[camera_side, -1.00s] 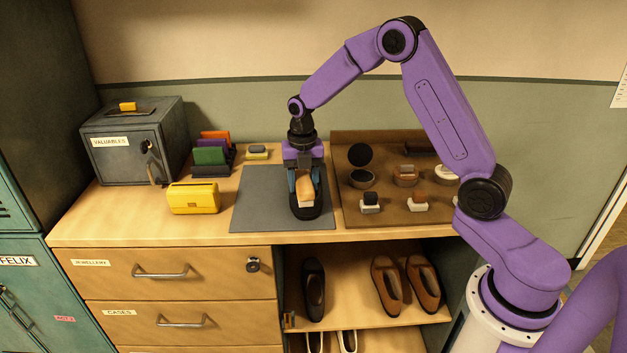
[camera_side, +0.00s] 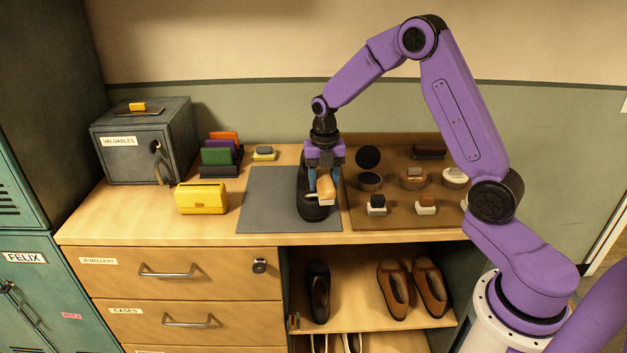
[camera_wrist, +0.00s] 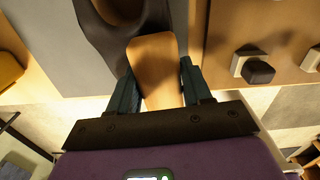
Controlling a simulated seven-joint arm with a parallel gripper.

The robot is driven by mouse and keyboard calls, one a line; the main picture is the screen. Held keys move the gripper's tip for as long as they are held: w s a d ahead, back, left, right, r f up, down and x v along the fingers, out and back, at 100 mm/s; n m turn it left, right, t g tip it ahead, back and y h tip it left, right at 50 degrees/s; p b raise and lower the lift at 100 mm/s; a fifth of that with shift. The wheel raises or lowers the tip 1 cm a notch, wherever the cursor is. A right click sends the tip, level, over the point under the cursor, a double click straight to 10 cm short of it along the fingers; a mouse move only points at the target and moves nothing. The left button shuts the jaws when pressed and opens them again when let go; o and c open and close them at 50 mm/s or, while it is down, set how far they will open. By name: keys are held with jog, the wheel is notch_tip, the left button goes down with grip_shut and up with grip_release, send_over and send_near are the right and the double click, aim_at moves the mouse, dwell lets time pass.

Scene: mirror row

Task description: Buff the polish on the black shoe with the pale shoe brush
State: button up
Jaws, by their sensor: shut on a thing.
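The black shoe (camera_side: 316,212) stands on the grey mat (camera_side: 265,200) at the middle of the counter. It also shows at the top of the wrist view (camera_wrist: 95,32), partly cut off. My gripper (camera_side: 325,182) is shut on the pale shoe brush (camera_side: 326,188), which has a light wooden back. The brush is over the right side of the shoe in the side view. It also shows between my fingers in the wrist view (camera_wrist: 155,68). I cannot tell whether its bristles touch the shoe.
A brown tray (camera_side: 395,222) with tins and small brushes stands close right of the mat. A yellow box (camera_side: 201,198), a card rack (camera_side: 220,158) and a grey safe (camera_side: 135,155) stand left. More shoes (camera_side: 395,290) are on the shelf below.

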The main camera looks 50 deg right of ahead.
jog(key=shift+s+d, duration=0.6)
jog(key=shift+d, duration=0.05)
notch_tip(320, 180, up, 8)
jog(key=shift+s+d, duration=0.2)
jog(key=shift+a+r, duration=0.1)
dwell(0.4)
